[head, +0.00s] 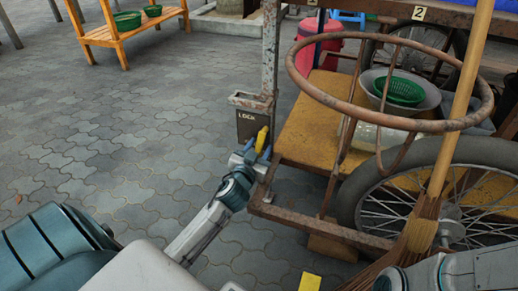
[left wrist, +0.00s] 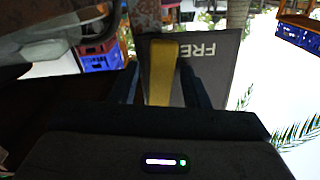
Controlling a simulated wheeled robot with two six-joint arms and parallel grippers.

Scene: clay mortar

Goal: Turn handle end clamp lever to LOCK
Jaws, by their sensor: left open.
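The yellow clamp lever (head: 262,138) stands in front of a dark plate (head: 246,130) on the rusty upright post at the cart's handle end. The word LOCK shows on the plate, up and left of the lever. My left gripper (head: 250,157) is at the lever, its fingers open. In the left wrist view the lever (left wrist: 162,72) lies between the two dark fingers (left wrist: 160,85), with no firm grip to be seen. Letters reading FRE show inverted on the plate (left wrist: 215,65) to the right of the lever. My right arm enters at the lower right; its gripper is not visible.
The rusty cart frame (head: 320,232), a large rusty ring (head: 292,75) and a spoked wheel (head: 345,200) stand right of the post. A broom (head: 421,228) leans near my right arm. Open paving (head: 120,130) lies left of the post.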

